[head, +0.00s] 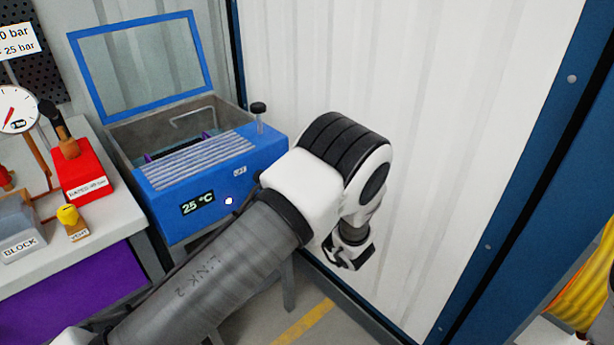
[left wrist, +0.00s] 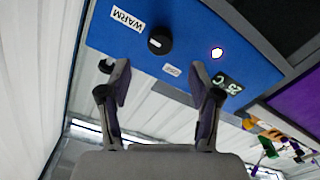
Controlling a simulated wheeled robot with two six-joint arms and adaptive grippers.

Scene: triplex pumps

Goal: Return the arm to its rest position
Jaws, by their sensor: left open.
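My left arm comes in from the lower left of the head view and bends at a white elbow in front of the blue bath. My left gripper (head: 349,254) hangs below the elbow, to the right of the bath and near the pale corrugated wall. In the left wrist view my left gripper (left wrist: 160,72) has its two fingers spread apart with nothing between them. The blue bath (head: 236,185) fills the upper part of the wrist view, beyond the fingers. My right gripper is not in view.
The bath's blue-framed lid (head: 208,52) stands open. A bench at the left holds a red block (head: 85,177), a grey bin marked BLOCK (head: 18,240) and a yellow-capped part (head: 69,216). The corrugated wall (head: 440,110) is close on the right. A yellow coil (head: 590,285) shows at the lower right.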

